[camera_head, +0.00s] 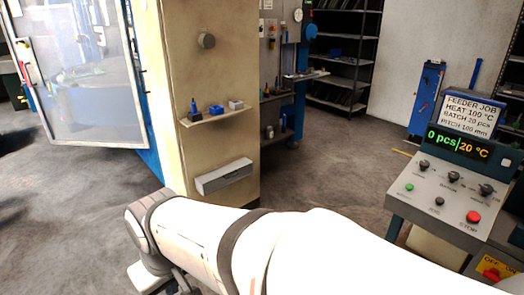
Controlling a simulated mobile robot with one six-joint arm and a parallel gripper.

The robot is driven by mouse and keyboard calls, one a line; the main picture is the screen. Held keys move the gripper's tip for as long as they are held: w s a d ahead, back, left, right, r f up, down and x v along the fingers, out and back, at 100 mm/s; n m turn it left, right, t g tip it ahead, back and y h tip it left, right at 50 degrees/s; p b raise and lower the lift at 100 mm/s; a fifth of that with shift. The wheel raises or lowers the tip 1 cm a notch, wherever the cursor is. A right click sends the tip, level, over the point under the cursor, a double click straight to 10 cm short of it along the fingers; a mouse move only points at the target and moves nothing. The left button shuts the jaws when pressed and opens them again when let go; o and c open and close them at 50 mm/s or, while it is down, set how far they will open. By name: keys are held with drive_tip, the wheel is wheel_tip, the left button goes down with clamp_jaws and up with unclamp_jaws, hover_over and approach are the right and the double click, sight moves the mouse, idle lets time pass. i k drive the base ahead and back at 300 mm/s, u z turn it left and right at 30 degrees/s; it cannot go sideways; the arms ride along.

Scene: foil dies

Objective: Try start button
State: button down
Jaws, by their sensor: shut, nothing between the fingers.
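The control panel (400,206) stands at the right on a grey sloped box. Its green button (409,187) is at the left of the lower row; its label is too small to read. The display (458,143) reads 0 pcs and 20 °C. A sign (470,114) above it reads FEEDER JOB, HEAT 100 °C, BATCH 20 pcs, PITCH 100 mm. My arm crosses the bottom, its wrist at lower left; my gripper's fingers are out of sight.
A yellow OFF/ON switch plate (492,270) with a red knob is at the lower right. A beige cabinet wall (205,85) with a small shelf (215,117) stands left of centre, beside an open glass door (85,80). Grey floor (325,165) lies clear between cabinet and panel.

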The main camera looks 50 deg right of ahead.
sight(408, 187)
drive_tip(key=i, duration=0.65)
drive_tip(key=z, duration=3.2)
drive_tip(key=i, duration=1)
